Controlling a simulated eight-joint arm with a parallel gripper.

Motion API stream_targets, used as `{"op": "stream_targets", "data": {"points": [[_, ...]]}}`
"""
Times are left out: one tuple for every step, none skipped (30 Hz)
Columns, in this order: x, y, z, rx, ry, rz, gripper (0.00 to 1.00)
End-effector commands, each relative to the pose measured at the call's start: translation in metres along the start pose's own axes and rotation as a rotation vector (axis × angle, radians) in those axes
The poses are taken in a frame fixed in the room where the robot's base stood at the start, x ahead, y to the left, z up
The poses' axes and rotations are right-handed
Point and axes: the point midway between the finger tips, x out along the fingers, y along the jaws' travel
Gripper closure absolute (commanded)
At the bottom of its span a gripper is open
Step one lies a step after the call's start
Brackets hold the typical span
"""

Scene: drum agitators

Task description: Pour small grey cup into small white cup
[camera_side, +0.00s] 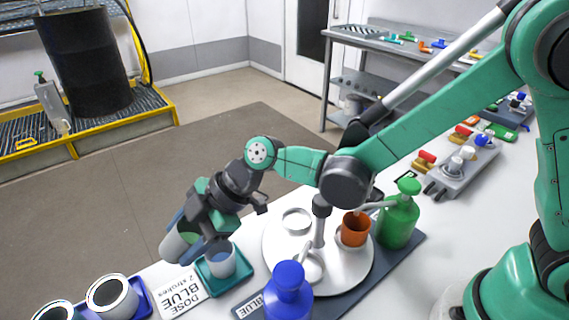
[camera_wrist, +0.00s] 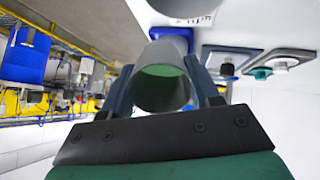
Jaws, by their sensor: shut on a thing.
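My gripper (camera_side: 192,236) is shut on a small grey cup (camera_side: 174,246) with a green inside. The cup is tilted and held just left of and slightly above a pale bluish-white cup (camera_side: 222,262), which stands in a teal tray. In the wrist view the grey cup (camera_wrist: 165,52) sits between the two fingers (camera_wrist: 163,88), and its green inside shows. I cannot tell whether anything is in either cup. A white ring-like holder (camera_side: 296,214) and a pale cup-like holder (camera_side: 313,268) are on the round white turntable (camera_side: 345,285).
A blue pump bottle (camera_side: 288,295) stands in front of the turntable, and a green pump bottle (camera_side: 398,222) stands at its right. An orange cup (camera_side: 355,229) is on the turntable.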

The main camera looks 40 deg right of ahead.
Motion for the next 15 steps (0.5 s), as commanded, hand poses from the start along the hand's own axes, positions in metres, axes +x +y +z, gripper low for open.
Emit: {"op": "stream_targets", "data": {"points": [[-0.0005,-0.0001,0.0002,0.0,0.006,0.003,0.96],[-0.0002,-0.0001,-0.0002,0.0,0.01,0.004,0.96],[-0.0001,-0.0002,-0.0004,-0.001,0.015,0.006,0.96],[-0.0001,-0.0002,-0.0004,-0.001,0.018,0.008,0.96],[-0.0004,-0.0001,-0.0001,0.0,0.022,0.009,0.96],[-0.0007,0.0,-0.0001,0.0,0.027,0.012,0.96],[-0.0008,0.0,-0.0002,0.001,0.031,0.013,0.96],[-0.0009,0.0001,-0.0003,0.001,0.035,0.015,0.96],[-0.001,0.0002,-0.0003,0.001,0.04,0.017,0.96],[-0.0011,0.0002,-0.0003,0.0,0.043,0.019,0.96],[-0.0012,0.0003,-0.0003,0.0,0.047,0.02,0.96],[-0.0014,0.0002,-0.0003,0.0,0.052,0.022,0.96],[-0.0015,0.0002,-0.0003,0.0,0.056,0.024,0.96],[-0.0016,0.0002,-0.0004,0.001,0.06,0.025,0.96],[-0.0018,0.0003,-0.0004,0.001,0.065,0.027,0.96]]}}
